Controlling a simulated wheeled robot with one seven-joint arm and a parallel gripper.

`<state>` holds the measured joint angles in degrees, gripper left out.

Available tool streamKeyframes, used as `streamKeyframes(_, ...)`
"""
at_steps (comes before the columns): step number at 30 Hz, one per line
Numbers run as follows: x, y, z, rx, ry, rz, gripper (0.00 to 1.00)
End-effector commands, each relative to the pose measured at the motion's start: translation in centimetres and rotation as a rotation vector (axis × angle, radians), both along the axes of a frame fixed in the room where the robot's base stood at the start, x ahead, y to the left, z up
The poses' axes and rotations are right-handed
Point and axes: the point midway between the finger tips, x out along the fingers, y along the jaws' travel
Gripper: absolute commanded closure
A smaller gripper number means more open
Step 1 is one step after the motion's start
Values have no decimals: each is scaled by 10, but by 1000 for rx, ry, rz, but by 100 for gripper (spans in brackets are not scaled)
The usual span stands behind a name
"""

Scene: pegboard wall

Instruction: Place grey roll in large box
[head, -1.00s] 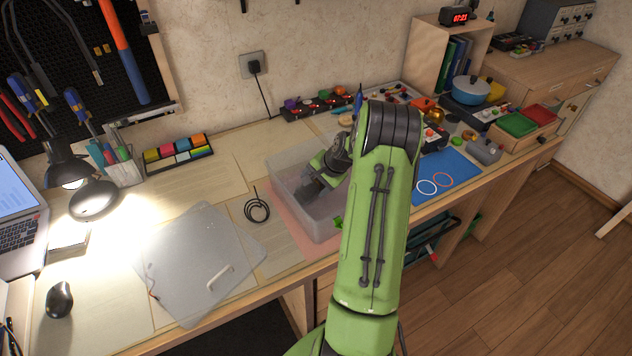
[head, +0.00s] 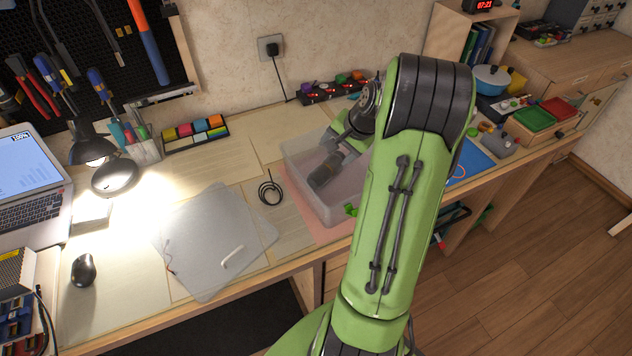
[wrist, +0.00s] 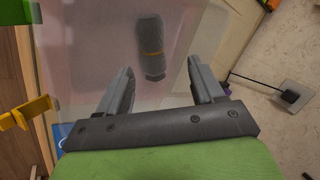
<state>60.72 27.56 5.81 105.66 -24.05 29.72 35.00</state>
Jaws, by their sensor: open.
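The large box is a translucent, open-topped container (head: 304,192) on the bench. Its pale floor also shows in the wrist view (wrist: 90,50). The grey roll (wrist: 150,38), dark with a thin orange band, is inside the box's outline in the wrist view. It lies beyond my fingertips, apart from them. In the head view a dark grey cylindrical shape (head: 325,171) sits inside the box, just below my gripper. My gripper (wrist: 161,68) is open and empty, its two fingers spread above the box. My arm hides the box's right side in the head view.
A coiled black cable (head: 270,190) and a translucent sheet with a handle (head: 208,240) lie left of the box. A small green piece (head: 351,209) is at its front right. A rack of coloured items (head: 330,88) stands behind it, by a wall socket (head: 271,46).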

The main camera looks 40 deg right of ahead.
Motion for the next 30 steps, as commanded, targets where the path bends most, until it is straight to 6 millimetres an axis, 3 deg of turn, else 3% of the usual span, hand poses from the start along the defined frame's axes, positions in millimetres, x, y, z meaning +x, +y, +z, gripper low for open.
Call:
streamKeyframes(2,10,53,36,-92,21,160,33)
streamKeyframes(5,1,125,76,-220,51,379,33)
streamKeyframes(9,-45,218,117,-400,56,685,33)
streamKeyframes(12,-95,265,130,-511,33,889,33)
streamKeyframes(15,-139,289,130,-588,0,1045,33)
streamKeyframes(18,-164,297,125,-628,-23,1135,33)
streamKeyframes(27,-171,299,124,-640,-29,1165,33)
streamKeyframes(30,-171,299,132,-640,-29,1165,33)
